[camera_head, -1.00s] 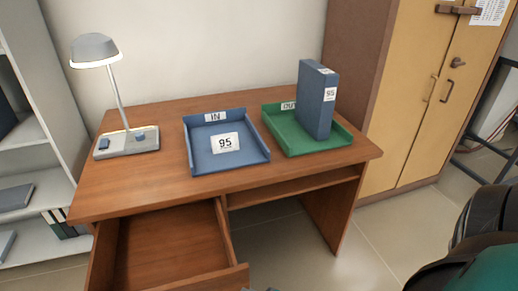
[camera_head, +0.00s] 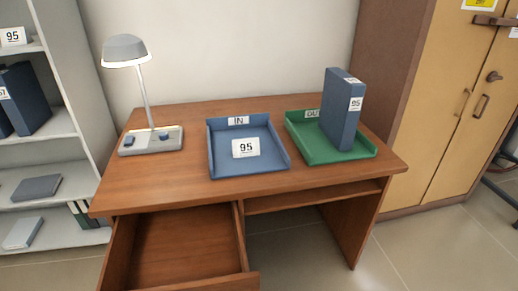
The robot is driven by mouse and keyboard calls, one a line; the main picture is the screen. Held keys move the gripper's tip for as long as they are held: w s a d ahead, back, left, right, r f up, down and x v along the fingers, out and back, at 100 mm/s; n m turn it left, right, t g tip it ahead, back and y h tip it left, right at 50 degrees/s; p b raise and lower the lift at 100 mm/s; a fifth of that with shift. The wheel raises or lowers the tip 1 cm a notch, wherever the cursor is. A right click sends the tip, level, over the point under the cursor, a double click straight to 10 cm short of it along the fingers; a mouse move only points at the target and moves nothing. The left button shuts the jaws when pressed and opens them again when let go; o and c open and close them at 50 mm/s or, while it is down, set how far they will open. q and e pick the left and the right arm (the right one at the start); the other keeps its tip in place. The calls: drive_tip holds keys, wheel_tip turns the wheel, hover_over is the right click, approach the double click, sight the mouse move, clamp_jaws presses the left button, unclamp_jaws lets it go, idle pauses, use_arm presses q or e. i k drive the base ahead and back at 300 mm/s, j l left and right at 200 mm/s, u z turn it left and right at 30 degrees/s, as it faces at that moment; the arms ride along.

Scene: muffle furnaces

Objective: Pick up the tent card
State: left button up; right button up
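A white card marked 95 (camera_head: 245,147) sits inside the blue IN tray (camera_head: 218,171) on the desk; whether it is folded like a tent is hard to tell. Another white card marked 95 (camera_head: 13,37) stands on the upper shelf at the far left, and it looks like a small tent card. Neither of my grippers is in view.
The wooden desk (camera_head: 170,191) has an open, empty-looking drawer (camera_head: 190,250) at front left. A lamp (camera_head: 152,139) stands left. A blue binder marked 95 (camera_head: 341,112) stands in the green OUT tray (camera_head: 300,143). Shelves (camera_head: 85,90) flank the left, a cabinet (camera_head: 435,110) the right.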

sight(248, 147)
drive_tip(key=l+z, duration=0.35)
drive_tip(key=l, duration=0.2)
drive_tip(key=i+l, duration=0.2)
drive_tip(key=i, duration=0.2)
drive_tip(key=i+l+u, duration=0.1)
drive_tip(key=i+l, duration=0.15)
drive_tip(key=i, duration=0.15)
